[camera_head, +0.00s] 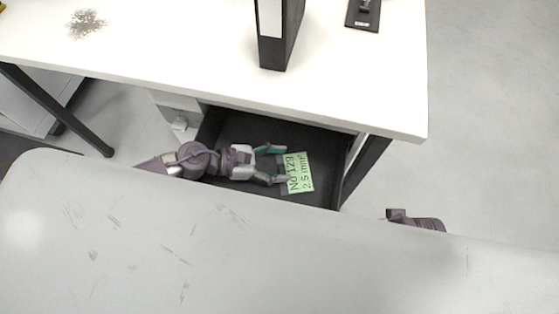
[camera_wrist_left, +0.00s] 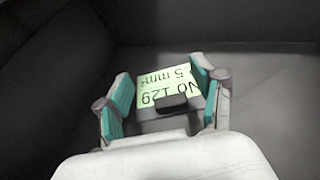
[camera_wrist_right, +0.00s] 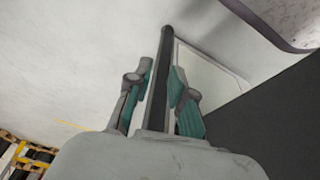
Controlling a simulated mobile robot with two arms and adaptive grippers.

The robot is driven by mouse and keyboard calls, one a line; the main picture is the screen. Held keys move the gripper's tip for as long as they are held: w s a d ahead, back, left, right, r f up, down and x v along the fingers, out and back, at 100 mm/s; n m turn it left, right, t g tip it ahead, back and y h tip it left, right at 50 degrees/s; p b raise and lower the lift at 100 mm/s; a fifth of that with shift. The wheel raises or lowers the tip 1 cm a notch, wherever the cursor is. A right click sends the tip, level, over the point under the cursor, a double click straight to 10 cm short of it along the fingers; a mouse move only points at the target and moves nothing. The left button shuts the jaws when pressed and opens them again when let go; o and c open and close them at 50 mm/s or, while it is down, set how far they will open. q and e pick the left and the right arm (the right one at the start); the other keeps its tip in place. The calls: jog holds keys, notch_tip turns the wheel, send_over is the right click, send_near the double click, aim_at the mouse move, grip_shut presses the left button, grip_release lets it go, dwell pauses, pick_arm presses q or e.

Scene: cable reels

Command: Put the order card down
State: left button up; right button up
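The order card (camera_head: 299,173) is light green with "No 129" and "2.5 mm²" printed on it. It is in the dark open drawer (camera_head: 325,195) under the white desk. My left gripper (camera_head: 272,165) reaches into the drawer beside the card. In the left wrist view the card (camera_wrist_left: 165,84) shows between the spread fingers (camera_wrist_left: 162,95), with a small dark block (camera_wrist_left: 172,102) in front of its near edge. The fingers do not close on it. My right gripper (camera_wrist_right: 160,75) has its fingers apart, with a dark bar (camera_wrist_right: 157,105) seen between them; its fingers are hidden in the head view.
The white desk (camera_head: 180,45) carries a black binder (camera_head: 280,35), a pile of small metal parts (camera_head: 87,24) and a black device (camera_head: 363,14). A pale scratched surface (camera_head: 220,260) fills the foreground. The floor at right (camera_head: 490,130) is clear.

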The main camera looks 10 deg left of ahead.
pick_arm(q)
jog(key=shift+s+a+f, duration=0.1)
jog(key=shift+s+f, duration=0.1)
jog(key=shift+f, duration=0.15)
pick_arm(e)
jog(key=shift+w, duration=0.15)
pick_arm(q)
jog(key=shift+w+a+r+p, duration=0.1)
jog(key=shift+w+r+p, duration=0.05)
jog(key=shift+r+p, duration=0.6)
jog(key=b+v, duration=0.1)
jog(key=v, duration=0.6)
pick_arm(e)
jog(key=shift+w+a+f, duration=0.15)
jog(key=shift+a+f, duration=0.05)
jog(key=shift+f, duration=0.55)
pick_arm(q)
jog(key=shift+a+r, duration=0.1)
jog(key=shift+a, duration=0.05)
pick_arm(e)
jog(key=shift+f, duration=0.1)
